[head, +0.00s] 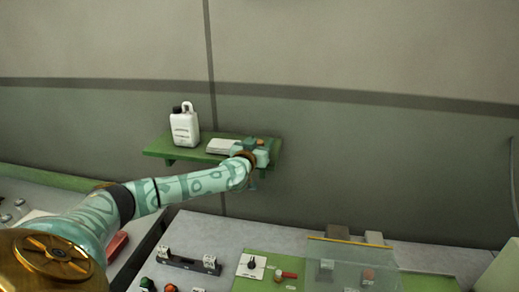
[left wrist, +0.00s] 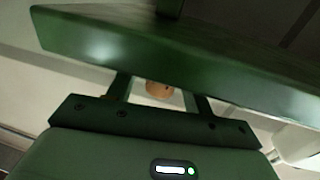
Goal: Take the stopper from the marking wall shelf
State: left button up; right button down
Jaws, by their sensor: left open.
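The marking wall shelf is a green board (head: 160,148) fixed to the wall, and its green edge also crosses the left wrist view (left wrist: 150,52). The cork stopper shows as a small brown spot (head: 261,141) at the shelf's right end, partly hidden by my gripper. In the left wrist view the tan stopper (left wrist: 159,89) appears in the gap between the two fingers, partly cut off by the shelf edge. My left gripper (left wrist: 158,95) is open, with one finger on each side of the stopper; whether they touch it cannot be told. My right gripper is out of view.
A white bottle with a dark cap (head: 185,128) stands on the shelf's left part. A pale flat box (head: 221,146) lies between it and my gripper. Below is a grey bench with a clear panel (head: 350,265), a black rack (head: 188,262) and small parts.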

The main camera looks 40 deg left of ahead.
pick_arm(q)
jog(key=shift+s, duration=0.1)
jog(key=c, duration=1)
jog(key=shift+r, duration=0.1)
